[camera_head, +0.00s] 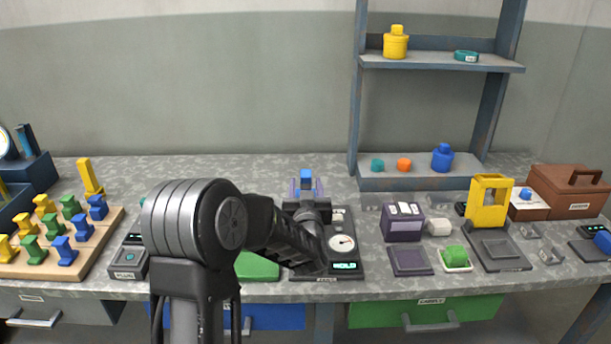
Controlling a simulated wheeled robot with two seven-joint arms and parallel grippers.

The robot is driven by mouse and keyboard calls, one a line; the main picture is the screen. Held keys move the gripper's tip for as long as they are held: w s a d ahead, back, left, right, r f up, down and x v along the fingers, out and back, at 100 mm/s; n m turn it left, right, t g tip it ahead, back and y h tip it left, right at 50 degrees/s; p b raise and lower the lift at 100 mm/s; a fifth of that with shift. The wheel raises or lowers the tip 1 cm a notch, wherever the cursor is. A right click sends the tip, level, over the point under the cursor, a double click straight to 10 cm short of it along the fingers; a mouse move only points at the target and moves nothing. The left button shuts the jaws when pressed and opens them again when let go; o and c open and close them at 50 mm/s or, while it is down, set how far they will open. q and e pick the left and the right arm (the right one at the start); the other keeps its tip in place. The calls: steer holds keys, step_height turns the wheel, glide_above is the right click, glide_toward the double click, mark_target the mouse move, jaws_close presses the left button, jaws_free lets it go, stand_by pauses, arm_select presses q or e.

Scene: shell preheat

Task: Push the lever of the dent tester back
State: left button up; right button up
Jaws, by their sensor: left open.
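The dent tester (349,222) stands in the middle of the bench, a dark plate with a round white dial (342,243) and a lit green display that seems to read HOLD. My left arm crosses in front of it and hides its left part. My left gripper (306,187) is over the back of the tester, open, with its fingers pointing away from me. A blue piece, which looks like the lever's handle (306,174), shows between or just beyond the fingers. I cannot tell whether they touch it. My right gripper is out of view.
A wooden board (105,248) with several yellow, green and blue pieces lies at left. Right of the tester stand a purple box (403,227), a green block (455,256) and a yellow frame (487,203). A shelf (440,63) rises behind.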

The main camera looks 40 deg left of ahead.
arm_select(q)
steer(key=x, duration=0.5)
steer(key=shift+a+p, duration=0.1)
steer(key=shift+p, duration=0.2)
jaws_close()
stand_by(1.1)
